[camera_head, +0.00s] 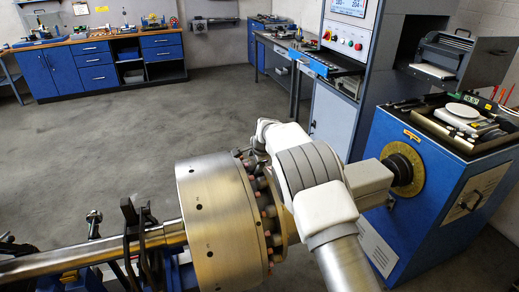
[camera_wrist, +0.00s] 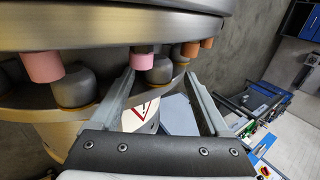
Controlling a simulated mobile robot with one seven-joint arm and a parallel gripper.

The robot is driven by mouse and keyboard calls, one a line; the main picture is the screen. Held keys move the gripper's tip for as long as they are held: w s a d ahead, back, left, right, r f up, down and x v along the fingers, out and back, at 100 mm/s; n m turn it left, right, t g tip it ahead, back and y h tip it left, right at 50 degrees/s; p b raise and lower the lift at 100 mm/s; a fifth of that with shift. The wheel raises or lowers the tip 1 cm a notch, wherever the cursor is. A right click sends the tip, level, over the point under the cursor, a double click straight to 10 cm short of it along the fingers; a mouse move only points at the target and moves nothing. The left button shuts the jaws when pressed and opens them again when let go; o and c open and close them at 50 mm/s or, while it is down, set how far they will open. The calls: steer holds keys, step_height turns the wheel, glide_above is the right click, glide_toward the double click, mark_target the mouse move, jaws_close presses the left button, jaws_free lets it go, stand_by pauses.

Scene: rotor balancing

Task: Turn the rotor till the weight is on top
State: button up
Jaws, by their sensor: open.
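The rotor (camera_head: 217,215) is a large brushed-metal drum on a horizontal shaft (camera_head: 85,255) in the head view. Its right face carries a ring of dark bolts with pink and orange plugs. In the wrist view the rotor's rim (camera_wrist: 120,28) crosses the top, with a pink plug (camera_wrist: 142,60) and rounded dark bolt heads (camera_wrist: 76,88) below it. My gripper (camera_wrist: 172,85) is open, its two fingers spread beside the rotor face, the left fingertip close to the pink plug. I cannot tell whether it touches. My arm hides part of the rotor face in the head view. I cannot tell which piece is the weight.
A blue machine cabinet (camera_head: 400,215) with a brass dial (camera_head: 404,170) stands right of the rotor, a scale (camera_head: 463,112) on its top. A control console (camera_head: 340,75) stands behind. Blue workbenches (camera_head: 100,65) line the back wall. The floor at left is clear.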

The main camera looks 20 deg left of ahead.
steer(key=v, duration=1.6)
steer(key=shift+r, duration=0.15)
steer(key=shift+a, duration=0.1)
steer(key=s+d+r+n, duration=0.1)
steer(key=s+d+r, duration=0.3)
steer(key=d, duration=0.4)
steer(key=s+d+r+n+h, duration=0.15)
steer(key=s+d+r, duration=0.25)
steer(key=d, duration=0.4)
steer(key=s+d+r+n, duration=0.2)
steer(key=s+d+r, duration=0.2)
steer(key=d, duration=0.4)
steer(key=s+d+f+n+h, duration=0.1)
steer(key=s+d, duration=0.3)
steer(key=s, duration=0.3)
steer(key=s+d+f+n, duration=0.1)
steer(key=s+d+n, duration=0.1)
steer(key=s+d, duration=0.3)
steer(key=s+d+f+n+h, duration=0.1)
steer(key=s+d, duration=0.3)
steer(key=s, duration=0.6)
steer(key=shift+s+d+f+n+t+h, duration=0.3)
steer(key=shift+d+n+h, duration=0.05)
steer(key=shift+n, duration=0.4)
